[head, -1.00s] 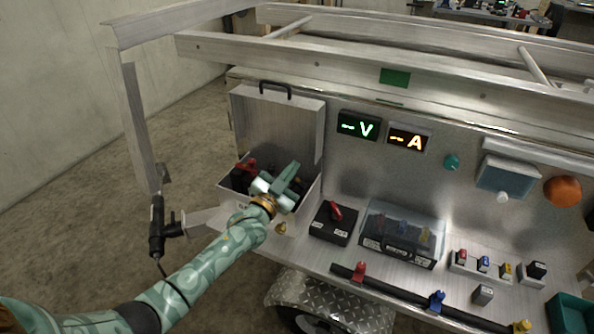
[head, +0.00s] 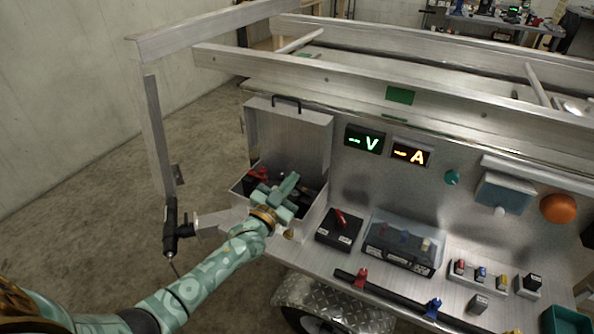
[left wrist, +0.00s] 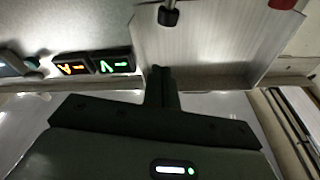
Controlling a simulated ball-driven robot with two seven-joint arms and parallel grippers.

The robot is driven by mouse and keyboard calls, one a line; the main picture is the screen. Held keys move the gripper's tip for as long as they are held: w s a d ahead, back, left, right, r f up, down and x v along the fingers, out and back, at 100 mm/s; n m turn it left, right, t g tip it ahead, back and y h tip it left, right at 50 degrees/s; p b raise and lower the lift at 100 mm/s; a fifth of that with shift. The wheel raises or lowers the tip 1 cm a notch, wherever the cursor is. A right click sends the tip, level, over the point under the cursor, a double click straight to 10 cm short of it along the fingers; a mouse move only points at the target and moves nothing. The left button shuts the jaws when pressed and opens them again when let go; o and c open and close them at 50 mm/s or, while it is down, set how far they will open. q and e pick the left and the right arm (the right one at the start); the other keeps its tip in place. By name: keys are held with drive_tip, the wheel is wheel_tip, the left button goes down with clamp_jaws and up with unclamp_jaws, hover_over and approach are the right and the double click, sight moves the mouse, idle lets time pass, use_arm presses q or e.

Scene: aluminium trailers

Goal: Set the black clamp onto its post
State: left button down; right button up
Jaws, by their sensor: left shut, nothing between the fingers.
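The open metal box (head: 248,211) stands on the left end of the trailer's bench. My left gripper (head: 290,182) is at its opening, shut and empty, and covers part of the inside. A red clamp-like piece (head: 258,174) and dark parts (head: 310,196) show in the box around my gripper. I cannot tell which dark part is the black clamp or where its post is. In the left wrist view a small black piece on a grey stem (left wrist: 168,16) shows at the top, with a red piece (left wrist: 285,3) to its right. My right gripper is out of view.
The raised box lid (head: 288,135) stands behind my gripper. To the right are a black switch box (head: 338,232) with a red lever and a clear-covered fuse block (head: 400,245). A black tool (head: 171,232) hangs off the left end. V and A displays (head: 364,140) are on the panel.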

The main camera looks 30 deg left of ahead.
use_arm(q)
drive_tip(key=v, duration=0.5)
drive_tip(key=shift+s+a+f+p, duration=0.15)
drive_tip(key=shift+s+p, duration=0.1)
drive_tip(key=shift+p, duration=0.15)
